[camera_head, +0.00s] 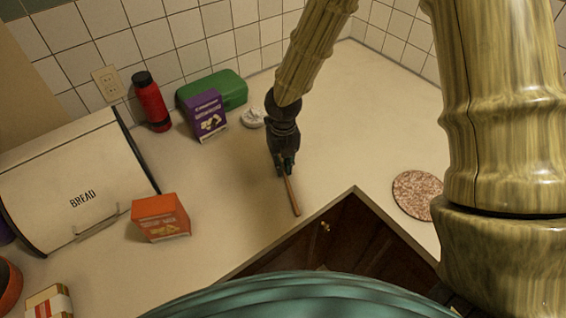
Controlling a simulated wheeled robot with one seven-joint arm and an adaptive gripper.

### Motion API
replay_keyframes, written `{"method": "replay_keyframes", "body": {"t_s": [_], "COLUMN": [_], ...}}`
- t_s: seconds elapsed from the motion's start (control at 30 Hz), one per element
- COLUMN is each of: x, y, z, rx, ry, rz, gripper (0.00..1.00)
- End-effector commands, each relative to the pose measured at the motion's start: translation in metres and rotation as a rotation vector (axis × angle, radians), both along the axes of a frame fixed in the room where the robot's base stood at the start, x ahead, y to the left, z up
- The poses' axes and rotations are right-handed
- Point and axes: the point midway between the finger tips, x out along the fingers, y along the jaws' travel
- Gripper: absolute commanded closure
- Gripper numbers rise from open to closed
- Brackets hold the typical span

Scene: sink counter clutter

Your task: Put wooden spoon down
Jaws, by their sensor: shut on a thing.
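My gripper (284,168) is in the middle of the view, low over the cream counter (235,210). It is shut on the wooden spoon (292,196). The spoon is a thin brown stick that points down and a little right from the jaws, towards the counter's front corner. The spoon's upper part is hidden by the gripper. I cannot tell whether its lower end touches the counter.
A bread box (75,180) and an orange box (161,217) stand at the left. A red bottle (151,102), purple box (206,116), green container (222,88) and small white object (252,118) are behind. A round speckled trivet (417,195) lies right. Counter around the spoon is clear.

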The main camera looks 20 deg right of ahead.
Motion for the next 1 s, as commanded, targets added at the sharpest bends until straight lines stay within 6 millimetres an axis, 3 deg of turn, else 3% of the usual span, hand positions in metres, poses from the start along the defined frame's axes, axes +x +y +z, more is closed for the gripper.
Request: {"method": "replay_keyframes", "body": {"t_s": [0.07,0.1,0.2,0.63,1.0], "x": [0.0,0.0,0.0,0.0,0.001], "y": [0.0,0.0,0.0,0.0,0.0], "z": [-0.002,-0.001,-0.001,0.005,0.054], "rx": [0.0,0.0,0.0,0.0,0.002], "ry": [0.0,0.0,0.0,-0.001,-0.002], "rz": [0.0,0.0,0.0,0.0,-0.002], "gripper": [1.0,0.8,0.66,0.66,0.66]}}
